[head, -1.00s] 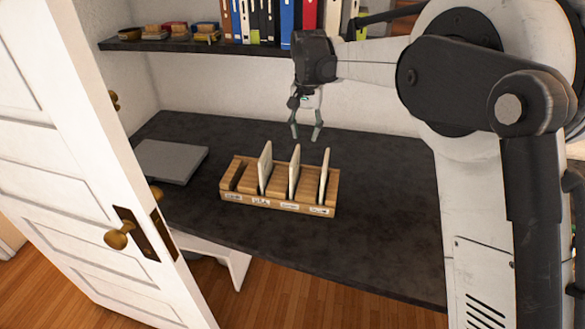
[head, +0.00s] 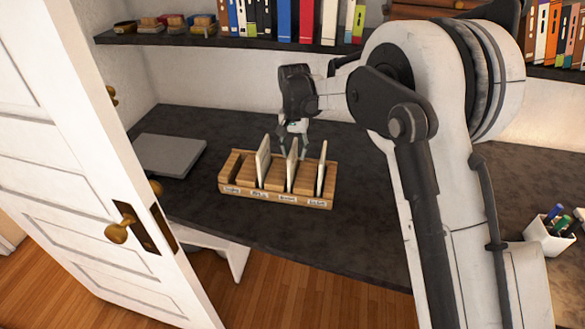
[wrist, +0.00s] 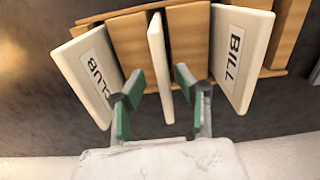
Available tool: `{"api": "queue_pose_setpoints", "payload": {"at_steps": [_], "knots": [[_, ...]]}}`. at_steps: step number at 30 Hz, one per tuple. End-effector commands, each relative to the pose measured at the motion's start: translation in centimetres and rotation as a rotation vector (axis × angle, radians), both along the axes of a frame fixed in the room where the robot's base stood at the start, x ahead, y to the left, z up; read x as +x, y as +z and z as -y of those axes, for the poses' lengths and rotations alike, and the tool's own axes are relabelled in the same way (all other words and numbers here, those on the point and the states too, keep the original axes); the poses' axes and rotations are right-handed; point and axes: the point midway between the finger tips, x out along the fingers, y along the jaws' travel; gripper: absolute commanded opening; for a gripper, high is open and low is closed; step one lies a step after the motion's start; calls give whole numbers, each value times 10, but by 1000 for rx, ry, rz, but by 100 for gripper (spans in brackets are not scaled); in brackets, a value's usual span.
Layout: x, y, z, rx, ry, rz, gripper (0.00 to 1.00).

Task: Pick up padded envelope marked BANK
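A wooden rack (head: 240,194) with labelled slots stands on the dark desk and holds three upright cream padded envelopes. No BANK marking is legible. My gripper (wrist: 160,98) is open, with its green-padded fingers on either side of the middle envelope's near end, gaps visible. In the head view my gripper (head: 293,142) is at the rack's back.
A flat grey slab (head: 168,155) lies on the desk left of the rack. A shelf (head: 220,42) with books and small boxes runs above. A white door (head: 110,190) stands open at left. A pen cup (head: 548,236) is at right. Desk space before the rack is clear.

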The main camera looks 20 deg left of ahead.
Motion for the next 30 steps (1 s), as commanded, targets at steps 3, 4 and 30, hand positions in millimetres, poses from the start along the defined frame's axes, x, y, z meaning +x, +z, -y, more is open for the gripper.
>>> {"api": "queue_pose_setpoints", "payload": {"at_steps": [3,4,30], "knots": [[-1,-12,-2,0,1,0,32],[-1,-16,-3,0,1,0,32],[-2,-47,-4,0,0,0,0]]}}
